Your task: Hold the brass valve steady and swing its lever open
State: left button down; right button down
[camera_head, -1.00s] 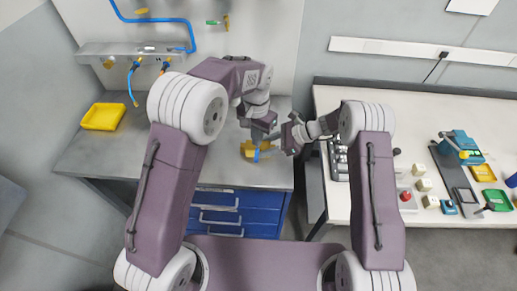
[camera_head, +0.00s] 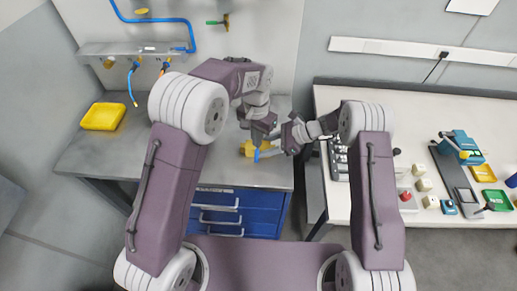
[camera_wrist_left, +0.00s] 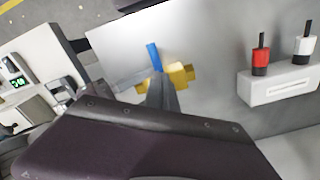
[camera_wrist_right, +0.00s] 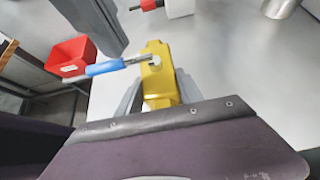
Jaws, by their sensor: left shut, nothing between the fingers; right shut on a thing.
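The brass valve (camera_head: 246,148) is at the right part of the grey bench top. In the right wrist view, its yellow body (camera_wrist_right: 160,75) sits between the fingers of my right gripper (camera_wrist_right: 158,97), which is shut on it. The lever has a blue handle (camera_wrist_right: 104,68) and sticks out sideways to the left there. In the left wrist view, the blue handle (camera_wrist_left: 153,57) is just beyond the tips of my left gripper (camera_wrist_left: 161,85), with the yellow body (camera_wrist_left: 181,75) to the right. My left gripper is shut and empty, close to the lever; contact cannot be told.
A yellow tray (camera_head: 102,116) stands at the bench's left. Blue drawers (camera_head: 238,214) are below the bench. A red bin (camera_wrist_right: 72,56) shows in the right wrist view. The pale table (camera_head: 420,107) at right holds several small items. Bare bench lies left of the valve.

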pick_arm(q)
jog(key=shift+f, duration=0.65)
